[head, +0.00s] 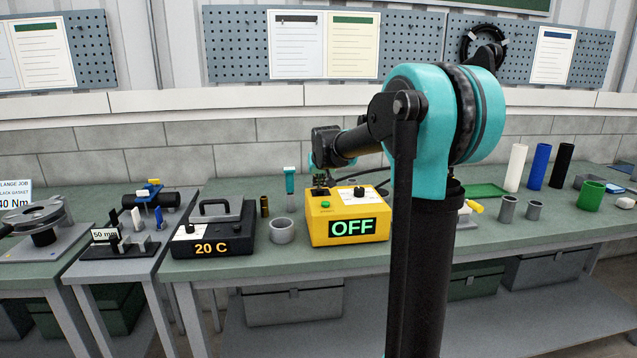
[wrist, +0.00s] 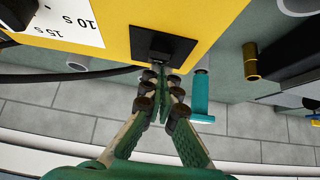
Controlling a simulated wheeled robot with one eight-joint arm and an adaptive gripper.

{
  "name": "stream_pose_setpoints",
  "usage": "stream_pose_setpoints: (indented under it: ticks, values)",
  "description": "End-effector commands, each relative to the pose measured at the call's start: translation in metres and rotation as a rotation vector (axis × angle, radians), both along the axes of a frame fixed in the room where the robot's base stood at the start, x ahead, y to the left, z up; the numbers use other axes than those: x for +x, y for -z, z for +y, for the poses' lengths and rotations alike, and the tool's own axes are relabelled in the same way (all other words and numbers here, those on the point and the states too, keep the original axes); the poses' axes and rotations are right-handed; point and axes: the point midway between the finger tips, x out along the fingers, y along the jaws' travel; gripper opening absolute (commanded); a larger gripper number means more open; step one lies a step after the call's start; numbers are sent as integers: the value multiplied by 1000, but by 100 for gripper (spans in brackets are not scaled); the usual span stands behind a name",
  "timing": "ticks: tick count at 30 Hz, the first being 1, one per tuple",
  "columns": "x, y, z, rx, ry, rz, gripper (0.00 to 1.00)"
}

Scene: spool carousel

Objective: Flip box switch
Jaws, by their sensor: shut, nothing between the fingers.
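The yellow box (head: 318,231) stands on the bench, and its front display reads OFF in green. A white dial label and a black knob (head: 359,191) are on its top. In the wrist view the yellow box (wrist: 215,22) fills the top, with a black switch (wrist: 160,44) near its edge. My gripper (wrist: 167,72) is shut and empty, its fingertips at the switch's near edge. I cannot tell whether they touch it. In the head view my gripper (head: 320,178) is over the box's back left corner, small and partly hidden by the wrist.
A black box reading 20 C (head: 213,245) and a grey cup (head: 281,231) stand left of the yellow box. A teal-handled tool (head: 290,180) and a brass tube (head: 264,206) are behind. A dark cable runs behind the box. White, blue and black cylinders stand at the right.

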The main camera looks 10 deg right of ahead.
Motion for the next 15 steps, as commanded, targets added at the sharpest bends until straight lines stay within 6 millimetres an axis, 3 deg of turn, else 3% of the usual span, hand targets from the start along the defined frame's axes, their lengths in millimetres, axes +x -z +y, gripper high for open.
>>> stream_pose_setpoints:
  ticks: [15]
  values:
    - [-11, 0, 0, 0, 0, -4, 0]
